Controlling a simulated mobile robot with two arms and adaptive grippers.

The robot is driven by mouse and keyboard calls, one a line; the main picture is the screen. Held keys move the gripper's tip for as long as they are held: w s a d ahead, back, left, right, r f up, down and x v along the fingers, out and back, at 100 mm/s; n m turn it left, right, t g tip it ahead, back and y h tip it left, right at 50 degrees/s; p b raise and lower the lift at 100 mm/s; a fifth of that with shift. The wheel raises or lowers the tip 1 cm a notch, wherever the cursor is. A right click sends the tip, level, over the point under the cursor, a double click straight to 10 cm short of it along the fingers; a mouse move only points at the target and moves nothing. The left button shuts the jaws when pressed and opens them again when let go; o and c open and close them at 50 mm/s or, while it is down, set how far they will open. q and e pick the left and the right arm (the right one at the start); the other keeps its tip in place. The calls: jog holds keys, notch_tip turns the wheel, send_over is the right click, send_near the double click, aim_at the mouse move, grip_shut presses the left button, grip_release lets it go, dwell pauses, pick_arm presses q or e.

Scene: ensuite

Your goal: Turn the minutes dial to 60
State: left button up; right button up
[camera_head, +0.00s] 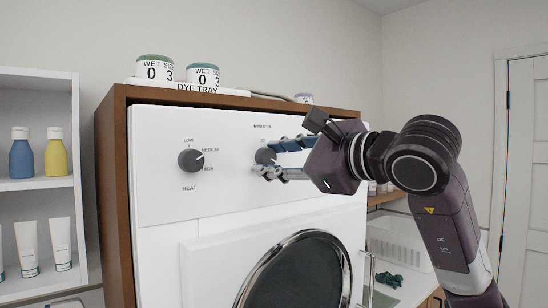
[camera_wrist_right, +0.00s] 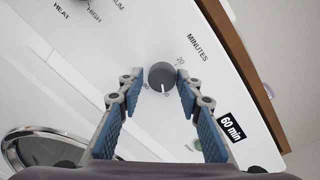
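The minutes dial (camera_head: 265,156) is a round dark grey knob on the white front panel, partly hidden by my right gripper (camera_head: 270,159) in the head view. In the right wrist view the minutes dial (camera_wrist_right: 161,74) shows whole, with its white pointer line toward the bottom of the picture. A "20" mark and the word MINUTES are printed beside it. My right gripper (camera_wrist_right: 160,77) is open, with a blue-padded finger on each side of the dial. I cannot tell whether the fingertips touch it. My left gripper is not in view.
A black "60 min" label (camera_wrist_right: 231,128) sits on the panel near the right finger. The heat dial (camera_head: 191,160) is left of the minutes dial. A round door (camera_head: 300,275) is below. A wooden cabinet frame (camera_head: 113,190) surrounds the machine.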

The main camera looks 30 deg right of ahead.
jog(key=shift+o, duration=1)
jog(key=shift+d+r, duration=0.1)
jog(key=shift+s, duration=0.2)
jog(key=s+d, duration=0.1)
jog(key=s, duration=1)
jog(key=shift+s+d+r, duration=0.15)
jog(key=shift+s+r, duration=0.15)
